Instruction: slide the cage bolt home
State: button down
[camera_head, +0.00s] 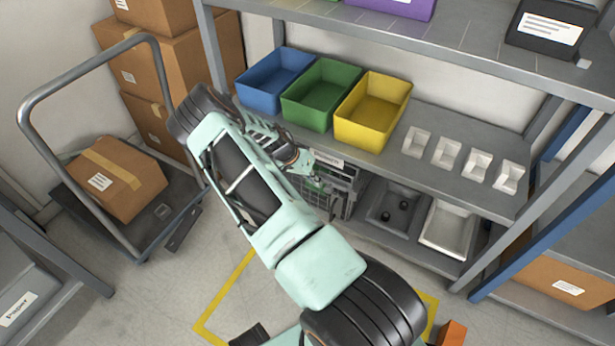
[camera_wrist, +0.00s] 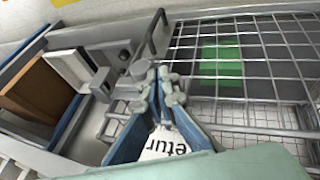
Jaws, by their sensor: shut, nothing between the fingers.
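The wire cage (camera_head: 343,190) stands on the lower shelf level, partly hidden behind my arm in the head view. In the wrist view its wire mesh (camera_wrist: 255,85) fills the right side, with a green patch showing through it. A grey bar with a bent end (camera_wrist: 152,38), which looks like the bolt with its handle, is at the cage's left edge. My gripper (camera_wrist: 165,76) is shut and empty, its fingertips together just below and right of that bar. I cannot tell whether they touch it.
Blue (camera_head: 272,80), green (camera_head: 320,95) and yellow (camera_head: 372,110) bins stand on the shelf above the cage. Grey (camera_head: 392,208) and white (camera_head: 448,228) trays lie right of it. A cart with a carton (camera_head: 117,180) stands left. Some floor is clear.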

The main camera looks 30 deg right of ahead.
aim_at(329, 187)
jog(key=shift+s+d+f, duration=0.2)
jog(key=shift+s+d, duration=0.1)
jog(key=shift+s, duration=0.05)
jog(key=shift+s+d+p, duration=0.2)
jog(key=shift+s+d, duration=0.3)
jog(key=shift+s, duration=0.4)
jog(key=shift+s+d+p, duration=0.15)
jog(key=shift+s+d, duration=0.35)
jog(key=shift+s, duration=0.35)
